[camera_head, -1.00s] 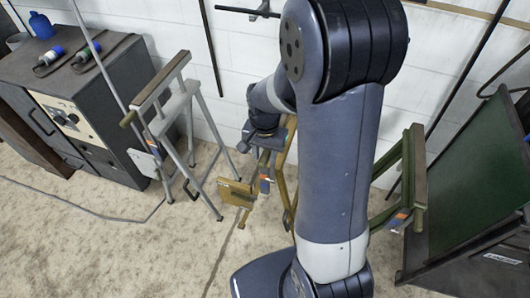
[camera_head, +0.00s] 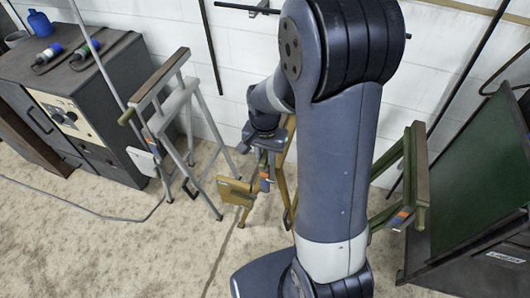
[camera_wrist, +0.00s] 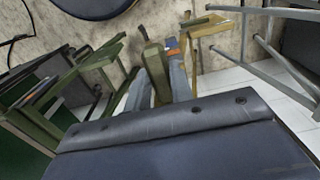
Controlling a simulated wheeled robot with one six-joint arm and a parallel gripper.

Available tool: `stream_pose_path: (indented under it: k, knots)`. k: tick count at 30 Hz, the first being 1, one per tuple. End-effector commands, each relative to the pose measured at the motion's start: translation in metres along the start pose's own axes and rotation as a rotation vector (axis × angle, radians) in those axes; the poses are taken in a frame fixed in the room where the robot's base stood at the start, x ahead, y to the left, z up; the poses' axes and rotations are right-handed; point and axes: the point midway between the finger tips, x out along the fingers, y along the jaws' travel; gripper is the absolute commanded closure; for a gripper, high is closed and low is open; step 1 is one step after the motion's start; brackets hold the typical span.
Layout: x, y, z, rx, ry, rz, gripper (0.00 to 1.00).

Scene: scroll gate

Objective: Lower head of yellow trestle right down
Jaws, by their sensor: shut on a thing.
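The yellow trestle (camera_head: 285,190) stands behind my arm in the head view, partly hidden by it. Its yellow plate (camera_head: 235,191) shows left of my arm, and yellow parts of it also show in the wrist view (camera_wrist: 205,30). My gripper (camera_head: 264,160) points down at the trestle's top. In the wrist view my gripper (camera_wrist: 160,68) is shut, its two grey fingers on either side of an olive bar, which looks like the trestle's head (camera_wrist: 155,62). The full head and how far it sits above its frame are hidden.
A grey trestle (camera_head: 185,125) stands to the left beside a dark cabinet (camera_head: 70,110). A green trestle (camera_head: 405,180) and a dark green board (camera_head: 470,170) stand to the right. A white wall is behind. The floor at front left is clear except for a cable.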

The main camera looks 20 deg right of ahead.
Motion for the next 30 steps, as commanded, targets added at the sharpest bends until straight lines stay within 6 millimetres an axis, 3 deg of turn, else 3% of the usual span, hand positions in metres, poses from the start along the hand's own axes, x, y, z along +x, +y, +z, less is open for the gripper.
stream_pose_path:
  k: [1,3,15,27,28,30]
  knots:
    - [0.016,0.000,0.001,0.000,-0.001,0.001,1.00]
    - [0.028,0.000,0.001,0.000,-0.002,0.001,1.00]
    - [0.093,0.001,0.001,0.000,-0.003,0.002,1.00]
    - [0.099,0.001,0.002,0.000,-0.005,0.003,1.00]
    - [0.099,0.001,0.002,0.000,-0.005,0.004,0.78]
    - [0.099,0.001,0.002,0.000,-0.005,0.003,0.72]
